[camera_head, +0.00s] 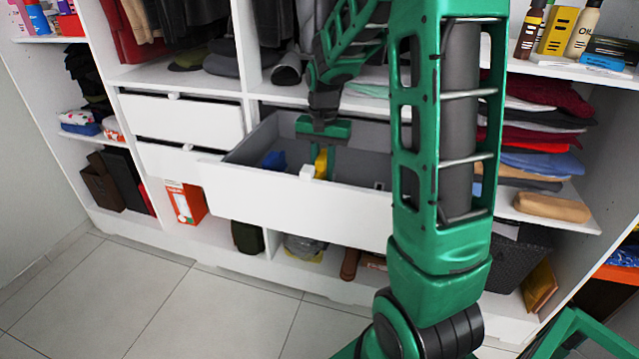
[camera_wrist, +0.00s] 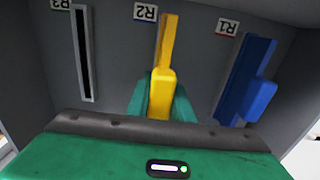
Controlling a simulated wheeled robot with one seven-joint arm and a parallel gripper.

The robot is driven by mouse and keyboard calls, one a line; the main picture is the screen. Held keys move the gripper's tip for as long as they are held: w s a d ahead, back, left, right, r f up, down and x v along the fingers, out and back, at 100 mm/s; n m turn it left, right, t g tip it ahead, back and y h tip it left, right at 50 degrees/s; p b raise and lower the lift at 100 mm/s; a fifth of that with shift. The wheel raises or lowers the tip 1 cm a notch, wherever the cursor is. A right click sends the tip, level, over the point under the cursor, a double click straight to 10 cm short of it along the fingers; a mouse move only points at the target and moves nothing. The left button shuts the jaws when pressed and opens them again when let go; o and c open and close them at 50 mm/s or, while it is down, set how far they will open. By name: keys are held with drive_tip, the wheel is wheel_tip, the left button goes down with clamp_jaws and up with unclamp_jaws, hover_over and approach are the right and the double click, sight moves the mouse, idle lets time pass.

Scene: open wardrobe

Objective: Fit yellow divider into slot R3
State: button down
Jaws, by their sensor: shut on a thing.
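The yellow divider (camera_wrist: 161,93) stands upright at the slot beside the R2 label (camera_wrist: 146,12) and covers that slot. I cannot tell how deep it sits in it. My gripper (camera_wrist: 163,100) is shut on the yellow divider, with a green finger on each side. The R3 slot (camera_wrist: 84,55) is a dark, empty vertical groove to the left, its label (camera_wrist: 61,4) partly cut off. In the head view my gripper (camera_head: 321,160) reaches down into the open drawer (camera_head: 290,203) around the yellow divider (camera_head: 320,165).
A blue divider (camera_wrist: 245,85) stands at the R1 label (camera_wrist: 228,27), right of the yellow one; it also shows in the head view (camera_head: 274,160). The drawer walls close in the space. Closed drawers (camera_head: 182,119) and folded clothes (camera_head: 540,135) are on either side.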

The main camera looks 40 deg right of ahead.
sight(323, 154)
drive_tip(key=shift+r, duration=1.5)
drive_tip(key=shift+r, duration=0.15)
drive_tip(key=shift+r, duration=0.3)
drive_tip(key=shift+s+d+r, duration=0.35)
drive_tip(key=shift+r, duration=0.3)
drive_tip(key=s+d+f, duration=0.1)
drive_tip(key=s+d, duration=0.7)
drive_tip(key=s, duration=0.3)
drive_tip(key=shift+d, duration=0.3)
drive_tip(key=shift+f, duration=0.15)
drive_tip(key=shift+f, duration=2.3)
drive_tip(key=shift+f, duration=1.25)
